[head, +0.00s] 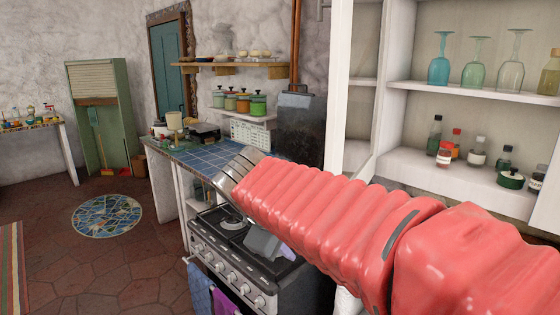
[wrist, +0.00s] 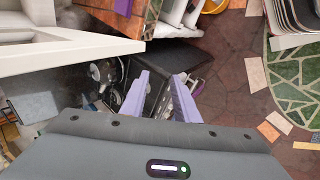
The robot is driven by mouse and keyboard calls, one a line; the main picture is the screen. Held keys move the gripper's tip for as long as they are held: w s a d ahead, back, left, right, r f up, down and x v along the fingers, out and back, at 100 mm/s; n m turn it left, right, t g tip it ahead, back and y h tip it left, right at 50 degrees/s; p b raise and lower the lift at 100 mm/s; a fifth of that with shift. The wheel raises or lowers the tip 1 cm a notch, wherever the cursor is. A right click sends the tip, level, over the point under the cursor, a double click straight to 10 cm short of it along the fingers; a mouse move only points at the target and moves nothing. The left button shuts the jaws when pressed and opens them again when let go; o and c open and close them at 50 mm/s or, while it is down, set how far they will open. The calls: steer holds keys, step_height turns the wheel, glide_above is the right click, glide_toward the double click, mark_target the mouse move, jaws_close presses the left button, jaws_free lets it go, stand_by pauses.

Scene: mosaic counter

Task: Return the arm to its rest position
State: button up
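My arm (head: 300,205) has a red ribbed cover and reaches from the lower right of the head view across to the middle, over the stove. In the wrist view my gripper (wrist: 164,76) shows two lavender fingers with a clear gap between them. It is open and nothing is held between the fingers.
The stove (head: 228,262) stands below the arm, beside a blue-tiled counter (head: 205,152) carrying several items. White shelves (head: 475,92) with glasses and bottles stand close on the right. Open floor (head: 130,265) lies to the left, with a round mosaic (head: 107,214).

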steer(key=s+d+f+m+g+y, duration=0.15)
steer(key=s+d+f+m, duration=0.3)
steer(key=s, duration=0.45)
steer(key=s+d+f+m+y, duration=0.2)
steer(key=s+d+f+m, duration=0.15)
steer(key=s+f, duration=0.35)
steer(key=s+d+r+m, duration=0.1)
steer(key=s+d+m, duration=0.2)
steer(key=s+d, duration=0.2)
steer(key=shift+s+r+t, duration=0.2)
steer(key=shift+r+t, duration=0.2)
steer(key=shift+t, duration=0.05)
steer(key=shift+d, duration=0.1)
